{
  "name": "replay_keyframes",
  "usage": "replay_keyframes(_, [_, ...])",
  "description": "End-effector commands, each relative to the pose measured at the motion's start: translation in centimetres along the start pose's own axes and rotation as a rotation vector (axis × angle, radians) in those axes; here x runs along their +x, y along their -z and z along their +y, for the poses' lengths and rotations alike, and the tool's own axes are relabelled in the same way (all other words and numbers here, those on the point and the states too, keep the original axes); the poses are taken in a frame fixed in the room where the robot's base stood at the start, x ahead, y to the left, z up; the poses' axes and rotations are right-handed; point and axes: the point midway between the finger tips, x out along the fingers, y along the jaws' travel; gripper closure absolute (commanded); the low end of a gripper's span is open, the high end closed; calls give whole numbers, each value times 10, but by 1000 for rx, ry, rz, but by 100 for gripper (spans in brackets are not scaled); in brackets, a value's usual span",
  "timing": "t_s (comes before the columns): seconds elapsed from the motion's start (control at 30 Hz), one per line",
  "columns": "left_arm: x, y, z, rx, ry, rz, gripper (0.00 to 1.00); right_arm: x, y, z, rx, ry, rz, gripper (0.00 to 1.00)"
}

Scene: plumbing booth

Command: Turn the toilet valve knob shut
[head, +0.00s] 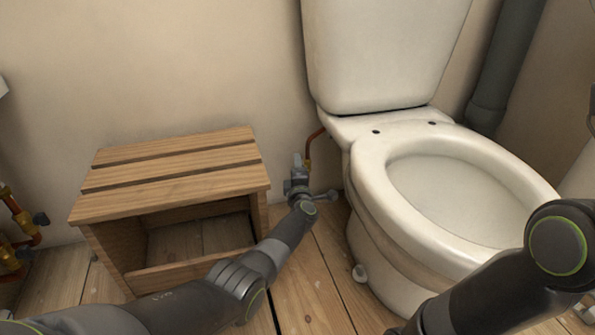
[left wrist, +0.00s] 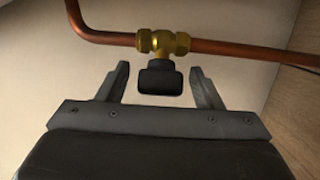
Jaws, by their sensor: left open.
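The toilet valve shows in the left wrist view as a brass body (left wrist: 163,43) on a copper pipe, with a dark knob (left wrist: 160,78) on its near side. My left gripper (left wrist: 161,82) is open, with one finger on each side of the knob and a visible gap to both. In the head view my left gripper (head: 298,165) is low by the wall, between the wooden stool and the toilet (head: 365,160), and it hides the knob. My right arm comes in at the lower right of the head view; its gripper is not clearly seen.
A slatted wooden stool (head: 170,170) stands left of my left gripper. A copper pipe (head: 311,140) runs beside the toilet. Other copper pipes (head: 22,222) with a valve are at the far left. A grey drain pipe (head: 505,60) stands behind the toilet on the right.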

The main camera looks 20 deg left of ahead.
Motion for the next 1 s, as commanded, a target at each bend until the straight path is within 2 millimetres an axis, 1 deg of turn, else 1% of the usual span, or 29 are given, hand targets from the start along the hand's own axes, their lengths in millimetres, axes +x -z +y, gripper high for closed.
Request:
replay_keyframes(0.03, [0, 0, 0, 0, 0, 0, 44, 0, 0, 0, 0, 0, 0, 64])
replay_keyframes(0.3, [0, 0, 0, 0, 0, 0, 79, 0, 0, 0, -1, 0, 0, 64])
replay_keyframes(0.33, [0, 0, 0, 0, 0, 0, 83, 0, 0, 0, -1, 0, 0, 64])
replay_keyframes(0.37, [0, 0, 0, 0, 0, 0, 85, 0, 0, 0, -1, 0, 0, 64])
replay_keyframes(0.57, [0, 1, -1, 21, -15, 5, 85, 0, 0, 0, -1, 0, 0, 64])
replay_keyframes(1.0, [2, 2, -2, 141, -127, 13, 85, 0, 0, 0, -1, 0, 0, 64])
